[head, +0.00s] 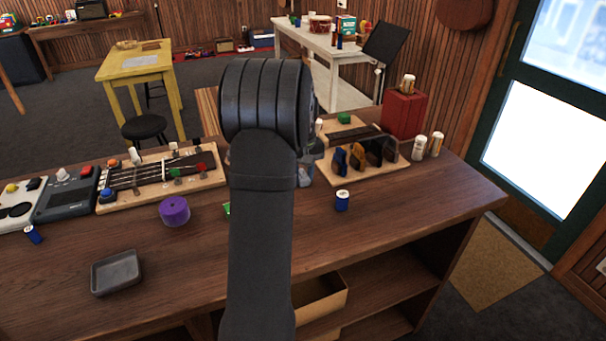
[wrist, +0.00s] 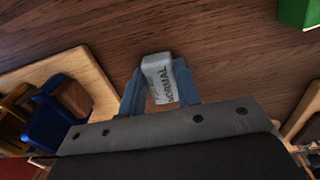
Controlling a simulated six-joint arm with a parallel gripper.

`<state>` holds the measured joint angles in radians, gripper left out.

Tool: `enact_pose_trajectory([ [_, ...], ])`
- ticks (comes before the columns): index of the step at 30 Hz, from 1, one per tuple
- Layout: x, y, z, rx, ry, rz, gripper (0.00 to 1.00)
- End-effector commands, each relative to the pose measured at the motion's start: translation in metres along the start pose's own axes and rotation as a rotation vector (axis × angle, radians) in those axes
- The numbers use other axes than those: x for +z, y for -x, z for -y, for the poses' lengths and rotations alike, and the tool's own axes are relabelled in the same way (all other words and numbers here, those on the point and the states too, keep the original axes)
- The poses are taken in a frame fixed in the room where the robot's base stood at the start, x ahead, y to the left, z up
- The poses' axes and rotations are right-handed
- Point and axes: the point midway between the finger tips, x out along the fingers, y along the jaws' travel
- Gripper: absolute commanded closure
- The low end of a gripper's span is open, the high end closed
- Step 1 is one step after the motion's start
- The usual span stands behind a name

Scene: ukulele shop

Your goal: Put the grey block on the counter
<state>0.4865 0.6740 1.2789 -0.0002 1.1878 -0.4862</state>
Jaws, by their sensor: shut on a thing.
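The grey block (wrist: 160,80), with dark lettering on its side, is between the blue-grey fingers of my gripper (wrist: 160,95) in the wrist view. The fingers are shut on it. The brown wooden counter (wrist: 225,50) lies beyond the block; I cannot tell whether the block touches it. In the head view, my arm hides the block and most of the gripper, over the middle of the counter (head: 400,228).
A board with blue and orange pieces (head: 365,172) lies right of my arm, with a blue can (head: 342,200) in front. A board with a fretboard (head: 165,176), a purple roll (head: 174,211) and a grey tray (head: 116,271) are left. A green block (wrist: 298,12) is near the gripper.

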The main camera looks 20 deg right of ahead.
Motion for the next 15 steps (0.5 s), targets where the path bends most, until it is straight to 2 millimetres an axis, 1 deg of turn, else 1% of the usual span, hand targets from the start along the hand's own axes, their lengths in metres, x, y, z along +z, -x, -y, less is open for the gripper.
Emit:
enact_pose_trajectory([
  [1,0.0001,-0.0014,0.0,0.0,0.0,0.001,0.68],
  [4,0.0001,-0.001,0.0,0.0,0.0,0.001,0.48],
  [12,0.0001,-0.0005,0.0,0.0,0.0,0.0,0.48],
  [15,-0.0001,0.0044,-0.0001,0.0,0.0,-0.001,0.48],
])
